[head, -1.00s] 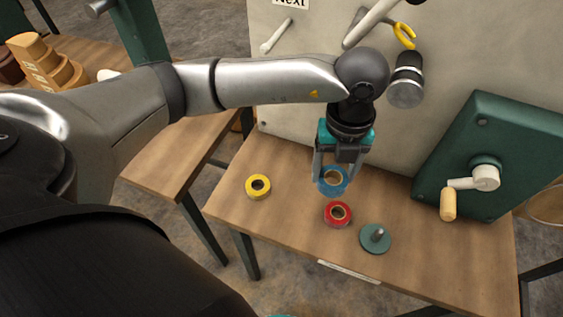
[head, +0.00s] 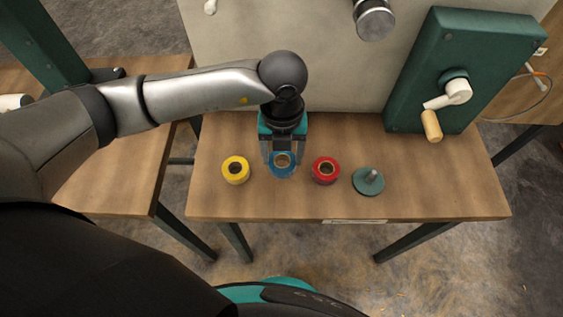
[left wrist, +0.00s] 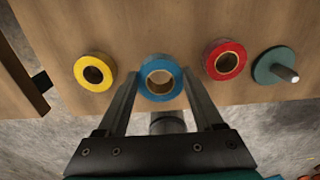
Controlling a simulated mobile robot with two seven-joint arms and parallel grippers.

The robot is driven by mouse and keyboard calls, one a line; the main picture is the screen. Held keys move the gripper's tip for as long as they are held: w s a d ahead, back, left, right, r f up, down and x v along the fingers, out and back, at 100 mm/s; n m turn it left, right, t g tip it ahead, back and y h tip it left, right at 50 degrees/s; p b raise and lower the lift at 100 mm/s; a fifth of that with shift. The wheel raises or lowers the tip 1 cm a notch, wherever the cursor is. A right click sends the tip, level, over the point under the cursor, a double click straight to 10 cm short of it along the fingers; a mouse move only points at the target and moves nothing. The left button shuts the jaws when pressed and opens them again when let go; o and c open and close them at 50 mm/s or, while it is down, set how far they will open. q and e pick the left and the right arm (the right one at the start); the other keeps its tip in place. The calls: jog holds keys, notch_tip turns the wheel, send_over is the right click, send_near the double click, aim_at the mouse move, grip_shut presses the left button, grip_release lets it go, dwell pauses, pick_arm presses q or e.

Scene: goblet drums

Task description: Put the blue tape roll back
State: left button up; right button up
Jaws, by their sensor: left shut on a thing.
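The blue tape roll (head: 283,164) is between the yellow and red rolls at the wooden table. My left gripper (head: 281,158) points down and is shut on it; in the left wrist view the fingers reach both sides of the blue roll (left wrist: 160,93). I cannot tell whether the roll touches the tabletop. The yellow tape roll (head: 236,170) lies to its left and the red tape roll (head: 325,170) to its right. A green round base with an upright peg (head: 368,181) stands right of the red roll, its peg empty. My right gripper is not in view.
The wooden table (head: 430,200) has clear room at its right front. A pale board (head: 330,70) rises behind it. A green box with a crank handle (head: 450,75) stands at the back right. Another wooden table (head: 115,180) is at left.

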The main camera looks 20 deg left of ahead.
pick_arm(q)
jog(key=shift+f+b, duration=0.3)
jog(key=shift+f, duration=1.45)
jog(key=shift+f, duration=0.15)
jog(key=o, duration=1.5)
jog(key=shift+r, duration=0.35)
notch_tip(320, 180, up, 12)
jog(key=shift+f+p, duration=0.15)
jog(key=shift+p, duration=0.9)
